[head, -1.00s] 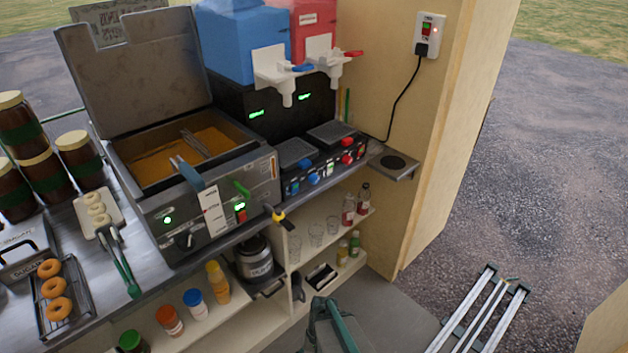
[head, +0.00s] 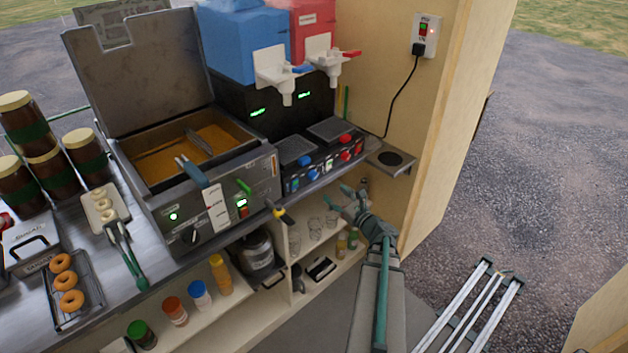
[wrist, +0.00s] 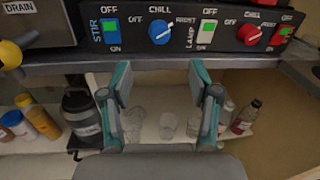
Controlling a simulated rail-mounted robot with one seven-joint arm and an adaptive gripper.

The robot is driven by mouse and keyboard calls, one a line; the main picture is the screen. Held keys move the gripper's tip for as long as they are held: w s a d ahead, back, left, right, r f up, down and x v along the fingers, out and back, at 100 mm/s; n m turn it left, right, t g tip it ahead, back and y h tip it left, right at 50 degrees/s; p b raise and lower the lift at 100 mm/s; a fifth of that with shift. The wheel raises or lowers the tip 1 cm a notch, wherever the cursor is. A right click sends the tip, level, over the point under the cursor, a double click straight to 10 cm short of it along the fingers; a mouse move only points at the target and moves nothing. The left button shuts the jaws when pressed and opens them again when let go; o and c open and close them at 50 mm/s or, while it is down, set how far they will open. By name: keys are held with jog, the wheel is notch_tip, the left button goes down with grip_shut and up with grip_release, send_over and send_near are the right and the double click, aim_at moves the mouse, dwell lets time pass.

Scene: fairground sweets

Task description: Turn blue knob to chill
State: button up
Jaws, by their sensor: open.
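The blue knob (wrist: 159,32) is on the black control panel (wrist: 178,46), between the STIR switch and the LAMP switch. The knob is small in the head view (head: 313,174). My gripper (wrist: 160,78) is open and empty, its two teal fingers apart below the knob and the counter edge. In the head view my gripper (head: 352,200) is in front of and to the right of the panel, touching nothing that I can see.
The blue STIR switch (wrist: 110,33) and green LAMP switch (wrist: 207,31) flank the knob. A red knob (wrist: 249,35) is further right. The counter edge (wrist: 150,67) runs below the panel. A shelf with glasses (wrist: 167,126) and bottles lies beneath. A yellow-handled drain tap (wrist: 12,52) juts out at left.

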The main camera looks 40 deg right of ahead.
aim_at(315, 178)
jog(key=w+p, duration=0.2)
jog(key=w, duration=0.3)
jog(key=w+p, duration=0.1)
jog(key=w, duration=0.4)
jog(key=shift+w+d+f+p, duration=0.1)
jog(key=shift+w+d+p, duration=0.1)
jog(key=shift+w+p, duration=0.2)
jog(key=c, duration=1.2)
